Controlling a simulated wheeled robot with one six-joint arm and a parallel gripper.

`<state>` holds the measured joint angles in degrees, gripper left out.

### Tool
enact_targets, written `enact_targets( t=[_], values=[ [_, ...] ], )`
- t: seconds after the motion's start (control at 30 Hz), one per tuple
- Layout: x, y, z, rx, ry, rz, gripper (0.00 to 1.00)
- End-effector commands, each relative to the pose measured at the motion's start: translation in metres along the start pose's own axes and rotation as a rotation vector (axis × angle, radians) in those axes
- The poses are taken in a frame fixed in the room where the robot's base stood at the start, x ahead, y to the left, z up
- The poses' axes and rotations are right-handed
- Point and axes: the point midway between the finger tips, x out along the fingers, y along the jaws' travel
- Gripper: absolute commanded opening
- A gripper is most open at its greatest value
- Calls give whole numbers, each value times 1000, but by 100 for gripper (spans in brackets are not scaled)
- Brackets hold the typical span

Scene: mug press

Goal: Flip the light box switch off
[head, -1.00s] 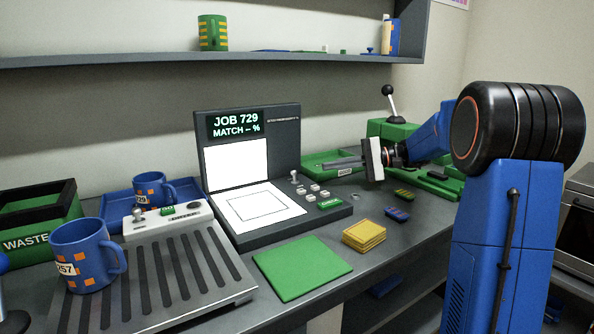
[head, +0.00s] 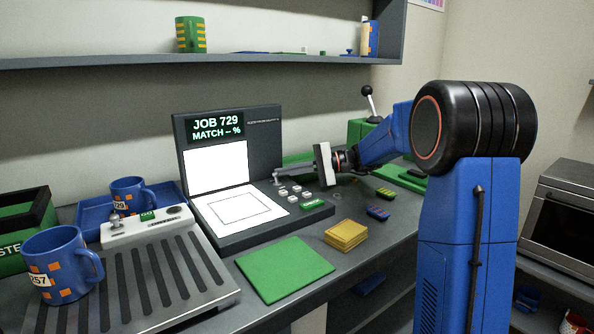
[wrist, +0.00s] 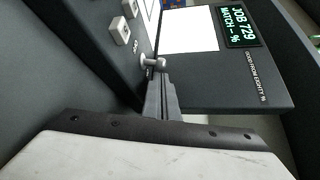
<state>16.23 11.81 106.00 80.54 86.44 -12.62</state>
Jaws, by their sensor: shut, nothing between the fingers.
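The light box (head: 262,150) is a dark grey console with a lit white upright panel and a lit white bed. Its switch is a small metal toggle on the deck, right of the bed; it shows clearly in the wrist view (wrist: 154,62). My gripper (head: 279,173) is shut and empty, with its fingers reaching left over the deck. In the wrist view my fingertips (wrist: 160,78) are right at the toggle's knob. I cannot tell whether they touch it. In the head view the fingertips partly cover the toggle.
Pale buttons (head: 295,191) and a green button (head: 313,204) sit beside the toggle. A green mat (head: 285,268) and yellow pads (head: 346,234) lie in front. A slatted machine (head: 150,280) with a blue mug (head: 58,262) stands at left. A shelf (head: 300,60) hangs above.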

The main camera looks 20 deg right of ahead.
Motion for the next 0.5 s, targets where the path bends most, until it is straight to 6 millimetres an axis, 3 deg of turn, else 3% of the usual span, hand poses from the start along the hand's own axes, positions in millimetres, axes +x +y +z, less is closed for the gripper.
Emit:
enact_targets(
  t=[0.5],
  values=[
    [9, 0, 0, 0, 0, 0, 0]
  ],
)
